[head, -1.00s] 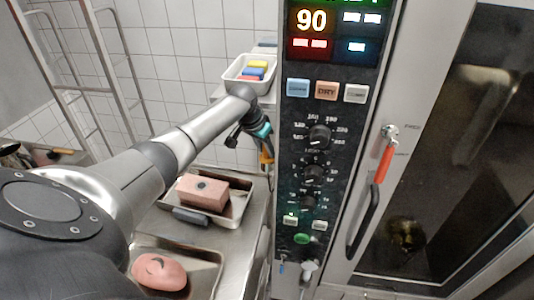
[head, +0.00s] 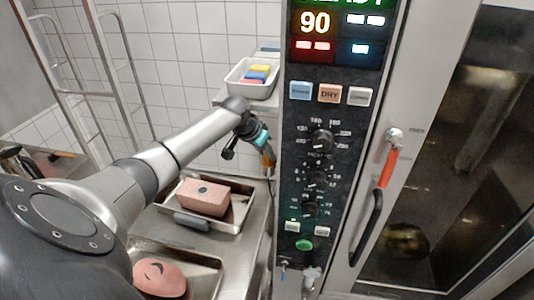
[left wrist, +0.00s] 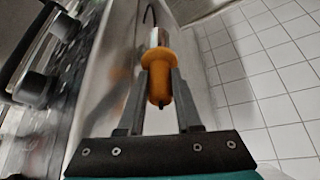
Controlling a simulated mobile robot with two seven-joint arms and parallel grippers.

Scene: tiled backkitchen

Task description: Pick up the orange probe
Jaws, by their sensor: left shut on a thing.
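The orange probe (left wrist: 158,62) is a short handle with a collar and a metal part at its far end, where a dark curved piece shows. It is between the two fingers of my left gripper (left wrist: 159,88), which is shut on it. In the head view the left gripper (head: 264,146) hangs beside the left edge of the oven's control panel, and a small bit of the orange probe (head: 269,157) shows there, mostly hidden. My right gripper is not in view.
The oven control panel (head: 300,135) and its door handle (head: 375,205) stand right of the gripper. Below are a tray (head: 238,222) with a pink block (head: 204,197) and another with a pink rounded piece (head: 160,279). A white bin (head: 236,78) holds coloured blocks behind.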

